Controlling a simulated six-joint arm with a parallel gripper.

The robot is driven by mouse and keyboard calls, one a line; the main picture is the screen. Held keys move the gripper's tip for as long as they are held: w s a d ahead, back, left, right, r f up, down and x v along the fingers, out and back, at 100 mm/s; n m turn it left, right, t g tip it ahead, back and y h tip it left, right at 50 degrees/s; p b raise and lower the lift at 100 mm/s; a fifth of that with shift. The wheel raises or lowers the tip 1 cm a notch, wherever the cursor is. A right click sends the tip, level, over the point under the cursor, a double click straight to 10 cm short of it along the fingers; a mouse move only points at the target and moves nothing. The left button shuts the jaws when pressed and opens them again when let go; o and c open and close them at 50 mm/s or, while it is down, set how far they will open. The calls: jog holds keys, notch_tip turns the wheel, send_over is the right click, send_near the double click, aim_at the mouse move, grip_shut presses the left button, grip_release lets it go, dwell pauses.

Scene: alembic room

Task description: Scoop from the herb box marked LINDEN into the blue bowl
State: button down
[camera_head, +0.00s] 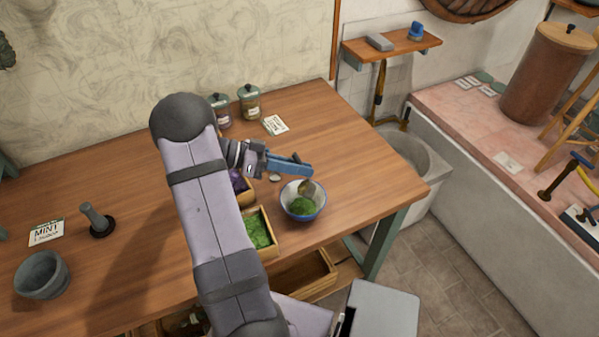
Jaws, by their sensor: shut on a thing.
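The blue-rimmed bowl (318,211) stands near the table's right front edge, with green herb (301,206) in it. My gripper (303,168) is above and just behind the bowl, shut on a scoop (308,187). The scoop's head hangs over the bowl's far side; its handle is mostly hidden by the blue fingers. Whether the scoop holds herb I cannot tell. A wooden herb box (270,223) with green herb is left of the bowl. Another herb box (248,195) with purple contents is behind it, partly hidden by my arm. No LINDEN marking is readable.
Two lidded jars (249,101) and a card (275,125) lie farther back. A grey mortar (42,274), a pestle (97,217) and a MINT card (46,232) are at left. The table (365,165) is clear right of the bowl.

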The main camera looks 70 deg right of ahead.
aim_at(300, 162)
jog(key=shift+f+g+h+b, duration=0.1)
jog(key=shift+g+h+b, duration=0.4)
jog(key=shift+g+b, duration=1.45)
jog(key=shift+r+t+b, duration=0.25)
jog(key=shift+t+b, duration=0.2)
jog(key=shift+b, duration=0.25)
jog(key=shift+r, duration=0.45)
jog(key=t, duration=0.1)
jog(key=r+t+p, duration=0.1)
jog(key=shift+t+y, duration=0.3)
jog(key=shift+y, duration=0.1)
jog(key=t+p, duration=0.1)
jog(key=t, duration=0.1)
jog(key=t+y+p, duration=0.1)
jog(key=shift+s+r+t, duration=0.1)
jog(key=shift+r+t, duration=0.3)
jog(key=t+p, duration=0.1)
jog(key=t, duration=0.1)
jog(key=t+y+p, duration=0.1)
jog(key=t, duration=0.1)
jog(key=shift+s+r+y+p, duration=0.1)
jog(key=shift+r+y+p, duration=0.2)
jog(key=shift+f+t+y+p, duration=0.15)
jog(key=shift+t+y+p, duration=0.15)
jog(key=shift+t+p, duration=0.35)
jog(key=shift+w, duration=0.2)
